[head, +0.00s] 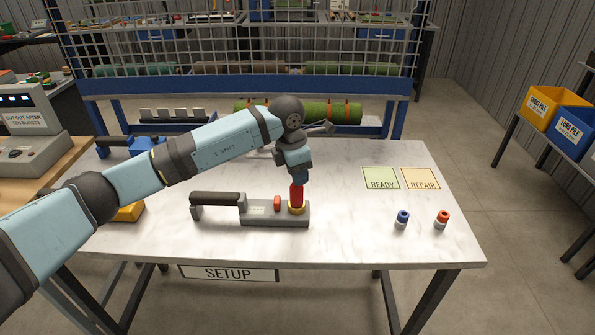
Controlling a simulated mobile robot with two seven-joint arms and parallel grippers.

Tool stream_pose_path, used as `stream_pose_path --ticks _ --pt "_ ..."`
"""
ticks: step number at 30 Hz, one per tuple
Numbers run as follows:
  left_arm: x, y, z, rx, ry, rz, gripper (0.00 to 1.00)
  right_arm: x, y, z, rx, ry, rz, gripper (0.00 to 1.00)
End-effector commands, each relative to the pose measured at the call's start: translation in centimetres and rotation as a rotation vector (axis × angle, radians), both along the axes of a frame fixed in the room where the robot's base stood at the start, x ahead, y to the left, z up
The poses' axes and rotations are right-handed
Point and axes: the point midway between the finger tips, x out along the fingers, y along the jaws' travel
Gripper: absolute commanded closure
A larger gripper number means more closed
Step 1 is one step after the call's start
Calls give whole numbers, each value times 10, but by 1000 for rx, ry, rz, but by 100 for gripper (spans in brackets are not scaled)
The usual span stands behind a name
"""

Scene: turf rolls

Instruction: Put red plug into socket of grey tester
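The grey tester (262,217) lies on the front middle of the white table, with a black handle at its left and a small red block on top. A yellow-ringed socket (296,210) is near its right end. The red plug (297,195) stands upright at the socket, its lower end meeting the ring; how deep it sits is hard to tell. My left gripper (297,179) points straight down and is shut on the top of the red plug. Its fingertips are small and partly merge with the plug. My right gripper is not in view.
A blue-topped piece (402,217) and a red-topped piece (442,218) stand at the table's right. Behind them lie a green READY card (380,178) and an orange REPAIR card (420,178). A yellow object (130,212) sits at the left, partly behind my arm.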

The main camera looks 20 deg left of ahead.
Motion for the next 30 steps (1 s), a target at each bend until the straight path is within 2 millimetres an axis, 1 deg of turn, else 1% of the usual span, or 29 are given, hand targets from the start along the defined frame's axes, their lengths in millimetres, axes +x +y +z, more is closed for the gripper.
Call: stream_pose_path --ticks 1,2,3,13,14,15,17,20,24,30 --pt "0 0 1 0 0 0 57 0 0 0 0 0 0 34" --pt "0 0 1 0 0 0 50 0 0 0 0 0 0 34" --pt "0 0 1 0 0 0 46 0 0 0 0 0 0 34" --pt "0 0 0 1 1 0 46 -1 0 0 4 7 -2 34" --pt "0 0 0 1 1 0 46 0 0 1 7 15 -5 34" --pt "0 0 0 1 1 0 46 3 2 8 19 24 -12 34" --pt "0 1 10 0 -2 0 46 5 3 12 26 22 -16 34" --pt "-2 4 32 0 -5 -1 46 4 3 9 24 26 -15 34" --pt "-6 8 66 0 -4 -1 46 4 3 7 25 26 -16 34" --pt "-10 13 108 0 -4 -1 46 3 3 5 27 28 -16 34"
